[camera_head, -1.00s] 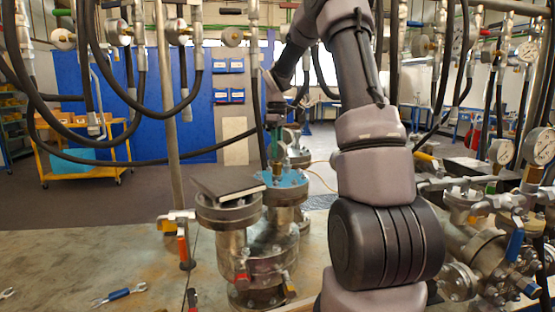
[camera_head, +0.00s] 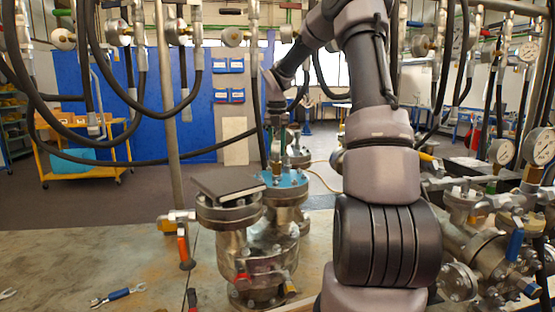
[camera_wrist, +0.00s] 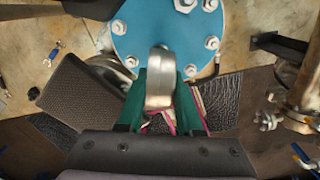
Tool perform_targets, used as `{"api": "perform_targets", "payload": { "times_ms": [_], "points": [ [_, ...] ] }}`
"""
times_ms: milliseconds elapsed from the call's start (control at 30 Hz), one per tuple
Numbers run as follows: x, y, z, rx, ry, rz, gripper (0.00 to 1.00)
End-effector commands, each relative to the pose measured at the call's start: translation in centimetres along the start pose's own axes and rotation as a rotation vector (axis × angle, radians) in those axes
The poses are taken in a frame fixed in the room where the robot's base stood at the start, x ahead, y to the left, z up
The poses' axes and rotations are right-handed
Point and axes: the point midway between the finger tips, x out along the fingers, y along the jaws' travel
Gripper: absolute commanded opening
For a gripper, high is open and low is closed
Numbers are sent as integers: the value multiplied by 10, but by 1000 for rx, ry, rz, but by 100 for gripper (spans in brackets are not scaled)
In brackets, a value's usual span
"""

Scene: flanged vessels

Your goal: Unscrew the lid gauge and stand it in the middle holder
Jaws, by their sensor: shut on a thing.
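The gauge (camera_wrist: 160,76) is a round metal body seen edge-on in the wrist view. My gripper (camera_wrist: 160,98) is shut on it with green fingers on both sides. The blue bolted lid (camera_wrist: 138,42) is behind the gauge in that view. In the head view, my gripper (camera_head: 276,142) is upright above the blue lid (camera_head: 290,179) on the rear vessel, and the gauge is small and mostly hidden by the fingers. I cannot tell whether its stem still touches the lid. I cannot make out the middle holder in either view.
A dark flat slab (camera_head: 226,186) lies tilted on the front vessel's flange, close left of the blue lid. An upright pipe (camera_head: 166,110) and hanging hoses stand nearby. Valves and gauges crowd the right. A wrench (camera_head: 118,296) lies on the bench, whose left part is mostly clear.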

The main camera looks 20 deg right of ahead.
Motion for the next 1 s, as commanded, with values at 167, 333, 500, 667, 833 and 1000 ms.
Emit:
{"api": "perform_targets", "payload": {
  "times_ms": [167,333,500,667,833,1000],
  "points": [
    [0,0,1,-22,-2,0,0],
    [0,0,0,-20,-1,0,70],
    [0,0,0,-19,-1,0,70],
    [-5,0,1,-19,-2,0,70],
    [-32,0,1,-18,-5,2,70],
    [-69,0,1,-18,-5,1,70]
  ]
}}
